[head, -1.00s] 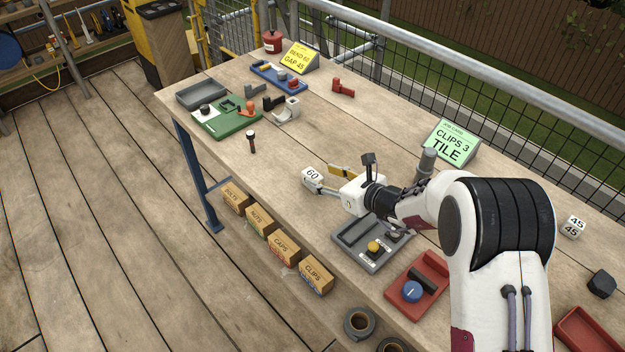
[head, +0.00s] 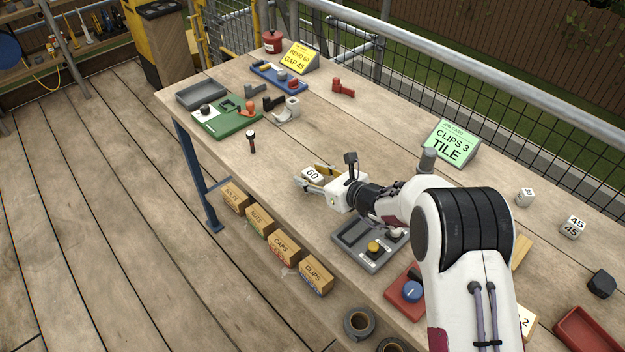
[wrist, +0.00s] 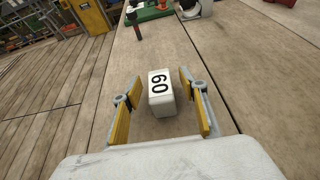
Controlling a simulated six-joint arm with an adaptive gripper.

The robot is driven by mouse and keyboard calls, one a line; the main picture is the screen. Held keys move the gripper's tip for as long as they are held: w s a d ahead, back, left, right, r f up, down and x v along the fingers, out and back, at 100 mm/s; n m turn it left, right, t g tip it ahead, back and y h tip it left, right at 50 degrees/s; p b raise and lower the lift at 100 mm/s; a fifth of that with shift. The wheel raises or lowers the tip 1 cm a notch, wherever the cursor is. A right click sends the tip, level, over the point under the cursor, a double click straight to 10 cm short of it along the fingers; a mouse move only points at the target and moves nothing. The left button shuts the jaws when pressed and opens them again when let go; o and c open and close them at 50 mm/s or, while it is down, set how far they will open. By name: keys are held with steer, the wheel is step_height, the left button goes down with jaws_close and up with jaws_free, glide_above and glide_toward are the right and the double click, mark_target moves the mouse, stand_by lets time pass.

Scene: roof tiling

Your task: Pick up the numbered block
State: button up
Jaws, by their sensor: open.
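The numbered block (head: 313,174) is a white block with a black 60 on its top face. It stands on the wooden bench near the front edge. In the wrist view the block (wrist: 161,93) is between the two yellow-padded fingers of my gripper (wrist: 160,104). The near finger partly hides the block's lower part in the head view.
White blocks marked 30 (head: 525,196) and 45 (head: 572,226) stand far right. A green board (head: 235,124) and a dark, red-ended tool (head: 251,141) are to the left. Bare wood surrounds the block.

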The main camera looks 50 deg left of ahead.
mark_target(313, 174)
steer(key=c, duration=1.2)
steer(key=shift+r, duration=0.15)
steer(key=shift+r, duration=4.9)
